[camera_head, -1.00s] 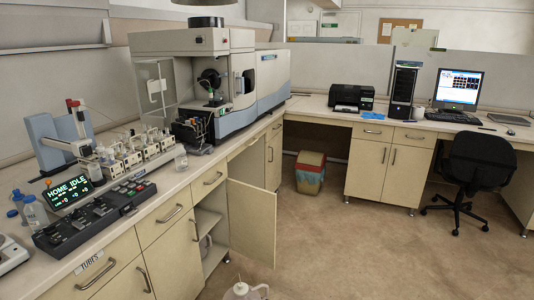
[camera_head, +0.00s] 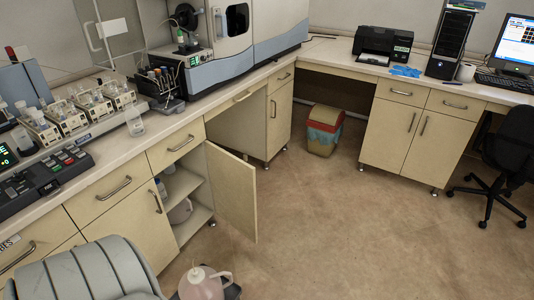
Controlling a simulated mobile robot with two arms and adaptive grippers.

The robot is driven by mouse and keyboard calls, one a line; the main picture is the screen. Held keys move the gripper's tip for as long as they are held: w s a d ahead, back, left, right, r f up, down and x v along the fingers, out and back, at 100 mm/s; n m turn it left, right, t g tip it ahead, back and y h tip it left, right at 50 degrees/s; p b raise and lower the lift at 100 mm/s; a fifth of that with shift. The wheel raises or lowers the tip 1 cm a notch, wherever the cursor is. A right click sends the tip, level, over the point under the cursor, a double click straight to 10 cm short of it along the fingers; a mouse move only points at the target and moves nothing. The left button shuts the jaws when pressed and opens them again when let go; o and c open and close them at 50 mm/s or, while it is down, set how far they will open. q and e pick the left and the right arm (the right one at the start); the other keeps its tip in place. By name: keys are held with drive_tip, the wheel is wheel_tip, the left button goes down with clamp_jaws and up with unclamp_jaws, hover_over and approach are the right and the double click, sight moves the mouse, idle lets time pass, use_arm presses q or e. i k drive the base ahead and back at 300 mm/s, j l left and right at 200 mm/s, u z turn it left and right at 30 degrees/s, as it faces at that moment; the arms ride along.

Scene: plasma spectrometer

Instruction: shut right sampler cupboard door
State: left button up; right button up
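The right sampler cupboard door (camera_head: 231,190) is a cream panel standing open. It is hinged at the right side of the cupboard and swung out over the floor. The open cupboard (camera_head: 184,186) shows a shelf, with a pale jug partly visible low inside and small bottles above. A closed cupboard door (camera_head: 133,218) with a metal handle is at its left. Neither of my grippers shows in the head view.
A pinkish jug (camera_head: 205,284) stands on the floor in front of the open cupboard, at the bottom edge. A grey ribbed shape (camera_head: 88,276), which I cannot identify, fills the lower left. The brown floor (camera_head: 340,225) right of the door is clear. A bin (camera_head: 323,131) stands near the corner.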

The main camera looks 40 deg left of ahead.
sight(234, 180)
drive_tip(key=i+u, duration=0.3)
drive_tip(key=i, duration=0.15)
drive_tip(key=i+l+u, duration=0.1)
drive_tip(key=i+u, duration=0.15)
drive_tip(key=i, duration=0.25)
drive_tip(key=i+l+u, duration=0.3)
drive_tip(key=i, duration=0.15)
drive_tip(key=i+l+u, duration=0.25)
drive_tip(key=i, duration=0.15)
drive_tip(key=i+u, duration=0.25)
drive_tip(key=u, duration=0.2)
drive_tip(key=i+l+u, duration=0.2)
drive_tip(key=u, duration=0.2)
drive_tip(key=i+l+u, duration=0.2)
drive_tip(key=u, duration=0.25)
drive_tip(key=i+l+u, duration=0.2)
drive_tip(key=u, duration=0.2)
drive_tip(key=i+l+u, duration=0.1)
drive_tip(key=l+u, duration=0.35)
drive_tip(key=j, duration=0.1)
